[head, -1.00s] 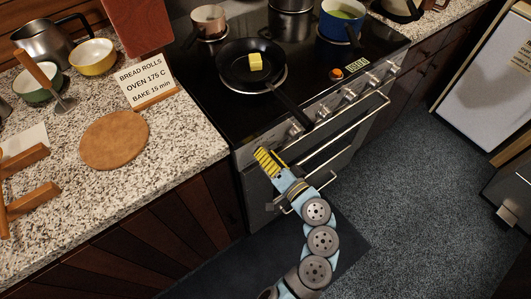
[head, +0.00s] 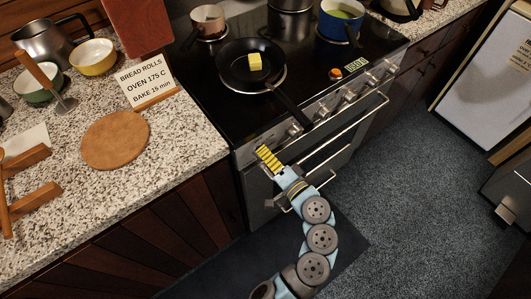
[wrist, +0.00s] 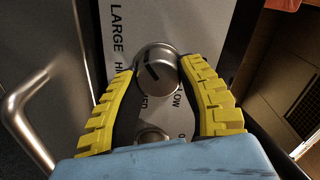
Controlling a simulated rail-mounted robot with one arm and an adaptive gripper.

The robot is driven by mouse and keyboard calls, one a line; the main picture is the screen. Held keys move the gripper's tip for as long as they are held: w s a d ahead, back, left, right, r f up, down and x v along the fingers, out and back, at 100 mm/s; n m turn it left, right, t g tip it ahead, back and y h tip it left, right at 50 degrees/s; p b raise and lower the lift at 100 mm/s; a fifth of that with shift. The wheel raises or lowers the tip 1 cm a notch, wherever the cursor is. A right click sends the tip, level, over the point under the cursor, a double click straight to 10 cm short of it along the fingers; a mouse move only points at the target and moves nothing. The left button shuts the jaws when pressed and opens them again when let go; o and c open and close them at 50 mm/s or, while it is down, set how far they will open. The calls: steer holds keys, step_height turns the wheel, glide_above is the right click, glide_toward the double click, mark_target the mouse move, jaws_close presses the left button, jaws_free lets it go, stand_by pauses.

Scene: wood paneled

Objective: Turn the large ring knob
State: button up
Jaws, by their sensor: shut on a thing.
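The large ring knob (wrist: 157,68) is a round silver knob with a dark pointer line, on the stove's front panel. In the wrist view the panel beside it reads "LARGE", with "HI", "MED" and "LOW" around the knob. The pointer line slants toward the upper left of the picture. My gripper (wrist: 157,76) is shut on the knob, one yellow ribbed finger on each side. In the head view my gripper (head: 262,152) is at the left end of the stove front and hides this knob.
Several other knobs (head: 322,112) line the panel to the right. The oven door handle (head: 335,140) runs below them. A black pan (head: 247,60) with butter sits on the stove, its handle reaching over the front edge. A granite counter (head: 185,150) is at left.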

steer(key=o, duration=1.2)
steer(key=v, duration=1.2)
steer(key=shift+w, duration=0.1)
